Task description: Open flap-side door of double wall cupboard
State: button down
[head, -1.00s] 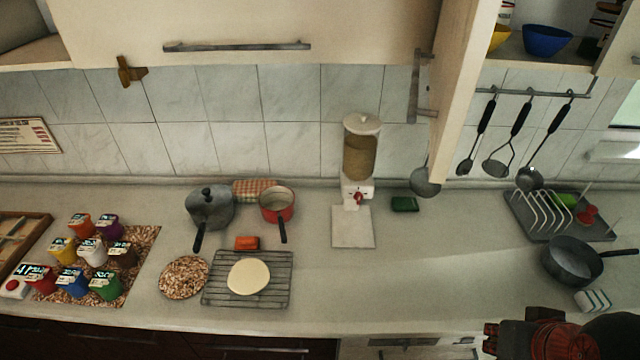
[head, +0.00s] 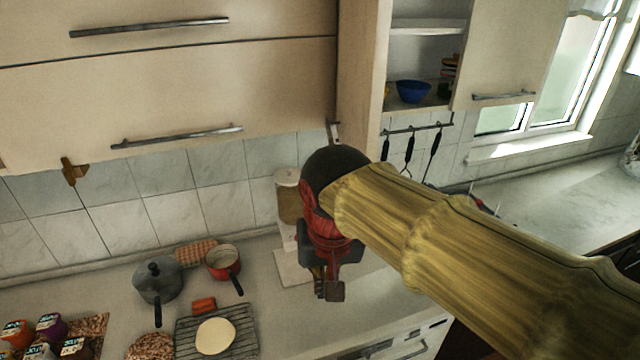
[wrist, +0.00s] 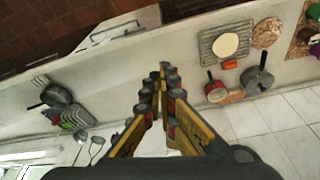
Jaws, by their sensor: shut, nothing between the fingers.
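The double wall cupboard (head: 428,27) is at the upper right in the head view. Its flap-side door (head: 360,70) stands swung out, seen nearly edge-on, with its handle (head: 334,131) low on its left face. The opening beside it shows a shelf and a blue bowl (head: 412,91). The other door (head: 505,45) looks shut. My gripper (head: 330,291) is shut and empty, pointing down over the counter, below and apart from the flap-side door. Its closed fingers (wrist: 164,72) also show in the wrist view, where the door is not seen.
A flap cupboard (head: 180,85) with two long handles is on the left. A cereal dispenser (head: 288,205) stands close behind my gripper. A grey pot (head: 158,280), a red saucepan (head: 223,262) and a wire rack (head: 190,330) are left on the counter. Utensils (head: 410,148) hang on a rail.

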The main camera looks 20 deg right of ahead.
jog(key=w+a+r+m+g+h+p, duration=0.25)
jog(key=r+m+p, duration=0.25)
jog(key=r+m, duration=0.5)
jog(key=w+a+r+m+g+h+p, duration=0.15)
jog(key=w+r+m+p, duration=0.25)
jog(key=r+m, duration=0.65)
jog(key=s+d+f+n+p, duration=0.2)
jog(key=d+f, duration=0.5)
jog(key=shift+s+d, duration=0.15)
jog(key=shift+d, duration=0.2)
